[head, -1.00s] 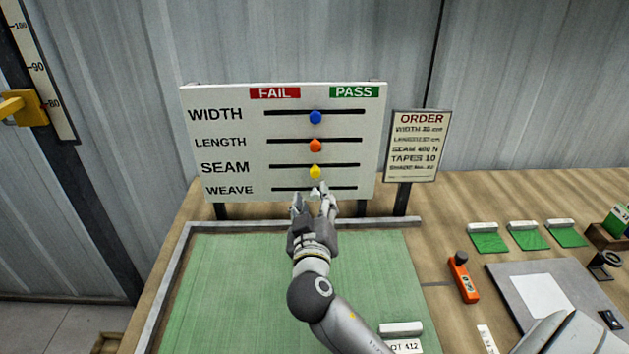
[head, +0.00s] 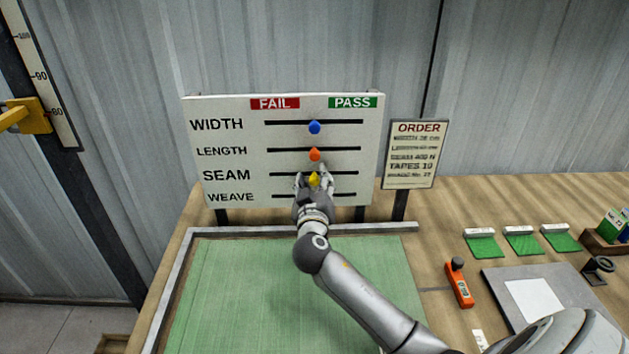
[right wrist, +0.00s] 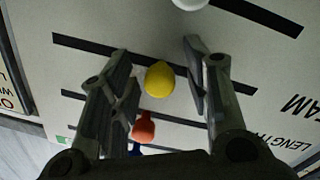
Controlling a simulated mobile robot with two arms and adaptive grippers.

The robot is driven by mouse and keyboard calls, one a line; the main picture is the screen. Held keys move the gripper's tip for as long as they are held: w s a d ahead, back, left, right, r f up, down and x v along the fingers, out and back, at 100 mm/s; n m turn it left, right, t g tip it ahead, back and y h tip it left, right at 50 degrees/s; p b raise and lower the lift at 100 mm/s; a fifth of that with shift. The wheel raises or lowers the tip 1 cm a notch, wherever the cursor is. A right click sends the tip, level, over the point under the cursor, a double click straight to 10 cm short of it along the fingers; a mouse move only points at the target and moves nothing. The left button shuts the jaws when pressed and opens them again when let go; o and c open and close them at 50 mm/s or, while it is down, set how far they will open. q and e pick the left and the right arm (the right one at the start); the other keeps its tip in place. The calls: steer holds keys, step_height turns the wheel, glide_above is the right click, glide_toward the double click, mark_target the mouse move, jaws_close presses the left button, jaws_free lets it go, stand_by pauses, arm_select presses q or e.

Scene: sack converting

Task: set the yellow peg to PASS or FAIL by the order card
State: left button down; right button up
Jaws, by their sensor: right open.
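The yellow peg (head: 314,179) sits at about the middle of the SEAM slot on the white board (head: 230,150). My right gripper (head: 314,182) is at the board with its fingers on either side of the yellow peg. In the right wrist view the yellow peg (right wrist: 160,80) shows between the two open fingers, with gaps on both sides. FAIL (head: 275,103) is the red label at left and PASS (head: 352,102) the green one at right. The order card (head: 411,155) stands right of the board; its SEAM line seems to read 400 N. My left gripper is not in view.
The blue peg (head: 314,127) and orange peg (head: 314,155) sit mid-slot above the yellow one. A white peg (right wrist: 190,3) shows at the wrist view's top edge. A green mat (head: 240,290) lies before the board. An orange device (head: 459,284) and green swatches (head: 522,240) lie to the right.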

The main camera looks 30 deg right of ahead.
mark_target(279, 175)
jaws_close()
steer(key=shift+w+a+f, duration=0.1)
steer(key=shift+a, duration=0.1)
steer(key=w+a+b, duration=0.1)
steer(key=a, duration=0.1)
steer(key=w+a+b, duration=0.2)
steer(key=a, duration=0.1)
steer(key=w+a+b, duration=0.1)
steer(key=a, duration=0.1)
steer(key=shift+w+a+b, duration=0.15)
steer(key=shift+w+b, duration=0.05)
steer(key=shift+b, duration=0.15)
